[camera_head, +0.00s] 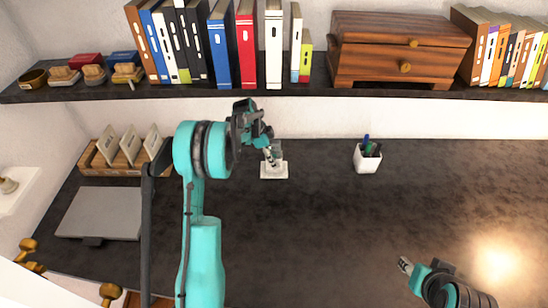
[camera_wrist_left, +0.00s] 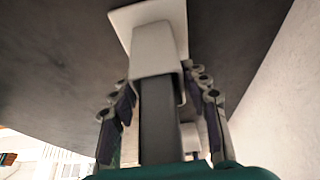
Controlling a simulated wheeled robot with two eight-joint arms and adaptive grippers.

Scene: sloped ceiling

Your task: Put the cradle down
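The cradle (camera_head: 274,170) is a white piece with a flat square base, above the desk's back middle in the head view. In the left wrist view its white post (camera_wrist_left: 157,50) stands between my left fingers, with the base beyond them. My left gripper (camera_head: 268,146) is at the cradle's upper part, and its fingertips close in on both sides of the post (camera_wrist_left: 158,85). The base is at or just above the desk top; I cannot tell whether it touches. My right gripper (camera_head: 405,265) is low at the right, apart from everything, its opening unclear.
A white pen cup (camera_head: 367,158) stands right of the cradle. A wooden rack (camera_head: 125,155) and a closed grey laptop (camera_head: 100,213) are at the left. A shelf (camera_head: 300,88) with books and a wooden box (camera_head: 398,48) hangs above. The desk's middle (camera_head: 330,220) is clear.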

